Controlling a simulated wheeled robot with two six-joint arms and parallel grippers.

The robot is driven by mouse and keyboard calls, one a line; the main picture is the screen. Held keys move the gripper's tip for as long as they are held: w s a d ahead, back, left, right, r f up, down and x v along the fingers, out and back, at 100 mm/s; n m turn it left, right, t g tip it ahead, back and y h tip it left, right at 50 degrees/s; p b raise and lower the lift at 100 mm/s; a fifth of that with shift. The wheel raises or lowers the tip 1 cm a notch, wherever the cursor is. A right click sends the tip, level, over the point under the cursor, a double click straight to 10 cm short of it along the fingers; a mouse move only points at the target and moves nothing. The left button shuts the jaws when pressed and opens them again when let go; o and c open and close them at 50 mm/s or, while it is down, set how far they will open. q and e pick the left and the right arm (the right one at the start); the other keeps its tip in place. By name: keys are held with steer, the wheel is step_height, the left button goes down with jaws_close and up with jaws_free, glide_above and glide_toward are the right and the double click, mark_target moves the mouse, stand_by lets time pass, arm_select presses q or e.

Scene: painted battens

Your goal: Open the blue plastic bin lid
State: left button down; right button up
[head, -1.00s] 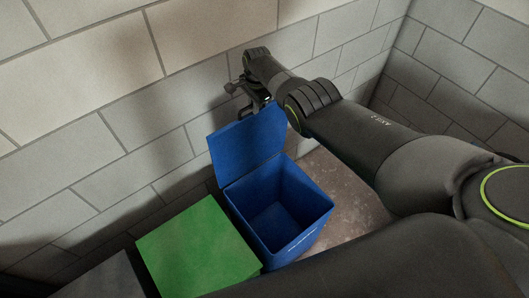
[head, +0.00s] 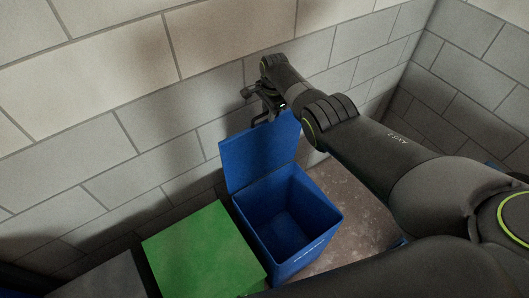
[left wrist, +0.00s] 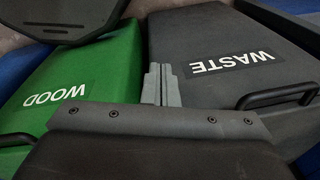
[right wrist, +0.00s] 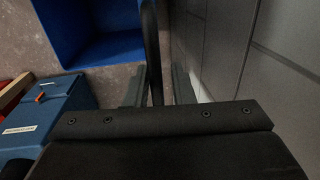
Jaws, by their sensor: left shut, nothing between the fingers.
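The blue bin (head: 262,238) stands against the block wall, its inside visible from above. Its blue lid (head: 258,153) is open, standing up and leaning back near the wall. My right gripper (head: 265,108) is at the lid's top edge by the wall. In the right wrist view my right gripper (right wrist: 158,88) has its fingers apart, with a thin dark bar between them; I cannot tell whether they touch it. The blue bin (right wrist: 105,48) also shows there. My left gripper (left wrist: 161,84) is shut and empty above the green and grey lids in the left wrist view.
A green bin lid marked WOOD (left wrist: 95,80) and a dark grey lid marked WASTE (left wrist: 225,50) are below my left gripper. The green lid (head: 200,250) adjoins the blue bin. A blue box (right wrist: 50,112) with a white label stands in the right wrist view.

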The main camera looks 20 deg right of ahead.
steer(key=shift+r+b, duration=0.35)
steer(key=shift+b, duration=0.1)
steer(key=shift+s+d+r+b, duration=0.1)
steer(key=shift+s+r+b, duration=0.05)
steer(key=shift+r+b, duration=0.4)
step_height(320, 180, up, 4)
steer(key=p, duration=0.3)
steer(key=shift+s+f, duration=0.15)
steer(key=shift+f, duration=0.1)
steer(key=shift+r, duration=0.15)
steer(key=shift+s+r, duration=0.2)
steer(key=shift+r, duration=0.75)
steer(key=shift+f, duration=0.1)
